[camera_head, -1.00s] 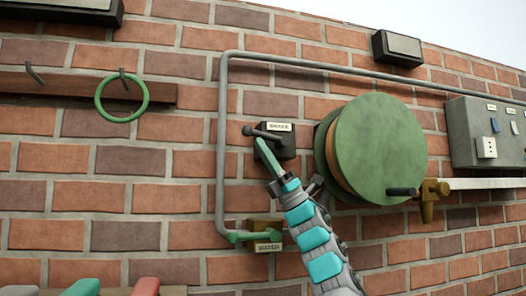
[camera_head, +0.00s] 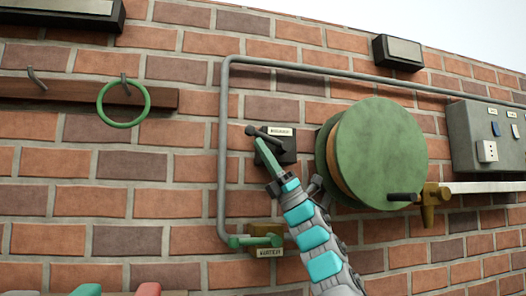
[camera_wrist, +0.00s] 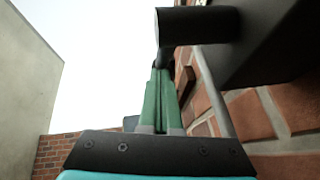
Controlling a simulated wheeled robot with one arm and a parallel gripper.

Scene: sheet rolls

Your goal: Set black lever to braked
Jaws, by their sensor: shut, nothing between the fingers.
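The black lever (camera_head: 263,136) is on a dark box (camera_head: 287,157) on the brick wall, left of the green reel. Its knob end points left and slightly up in the head view. A small white label (camera_head: 280,131) sits on the box; its text is too small to read surely. My gripper (camera_head: 260,144) is shut, its green fingers close together and empty, with the tips just below the lever. In the wrist view the black lever's round end (camera_wrist: 197,25) is just beyond the fingertips (camera_wrist: 160,75). I cannot tell whether they touch.
A large green reel (camera_head: 385,150) with a dark crank handle stands close right. A green handle (camera_head: 255,241) on a brass-coloured box is below. A grey pipe (camera_head: 222,150) runs left and above. A green ring (camera_head: 123,104) hangs at left. A grey panel (camera_head: 480,140) is far right.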

